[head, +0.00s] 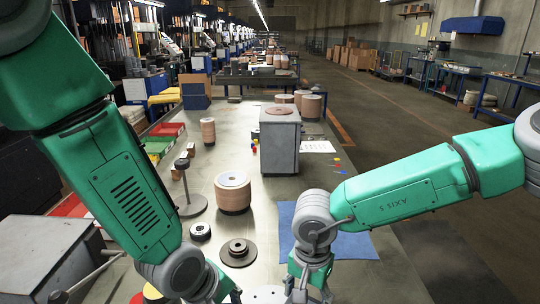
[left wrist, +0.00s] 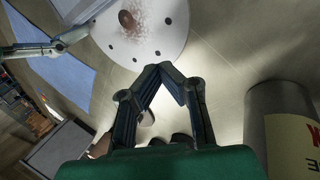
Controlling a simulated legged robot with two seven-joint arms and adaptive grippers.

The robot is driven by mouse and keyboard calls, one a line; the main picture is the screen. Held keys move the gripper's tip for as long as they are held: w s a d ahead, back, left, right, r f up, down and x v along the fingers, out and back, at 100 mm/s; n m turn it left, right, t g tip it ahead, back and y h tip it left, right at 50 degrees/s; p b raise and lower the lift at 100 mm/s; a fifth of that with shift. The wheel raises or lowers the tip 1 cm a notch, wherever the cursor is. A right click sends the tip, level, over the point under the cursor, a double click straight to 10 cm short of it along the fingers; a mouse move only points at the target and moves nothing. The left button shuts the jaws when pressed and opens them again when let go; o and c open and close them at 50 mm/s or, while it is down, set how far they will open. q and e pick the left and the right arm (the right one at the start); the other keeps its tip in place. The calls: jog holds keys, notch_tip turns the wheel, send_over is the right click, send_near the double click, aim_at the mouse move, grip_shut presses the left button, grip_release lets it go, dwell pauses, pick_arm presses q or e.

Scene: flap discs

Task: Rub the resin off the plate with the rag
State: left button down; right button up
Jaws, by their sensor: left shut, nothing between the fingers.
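The plate (left wrist: 168,45) is a pale round disc with small dark holes, cut off by the top of the left wrist view. A reddish-brown stain with a darker blob (left wrist: 128,21) lies on it. Only its far rim (head: 264,292) shows in the head view. My left gripper (left wrist: 165,70) is shut and empty, with its tips near the plate's edge in the picture. My right gripper (head: 308,296) is beside the plate; its tips are cut off, so its opening is unclear. A flat blue sheet (head: 352,246) lies beyond it; I cannot tell whether this is the rag.
A dark flanged disc (head: 238,252), a small roll (head: 200,232), a stack of discs (head: 233,193) and a post on a round base (head: 190,205) stand on the bench. A grey cabinet (head: 280,145) stands behind. A labelled cylinder (left wrist: 290,125) is at the wrist view's right.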

jog(key=shift+s, duration=0.85)
jog(key=shift+w+a, duration=0.15)
jog(key=shift+w, duration=1.65)
jog(key=shift+w+a, duration=0.15)
jog(key=shift+w, duration=1.65)
jog(key=shift+f, duration=0.1)
notch_tip(320, 180, up, 7)
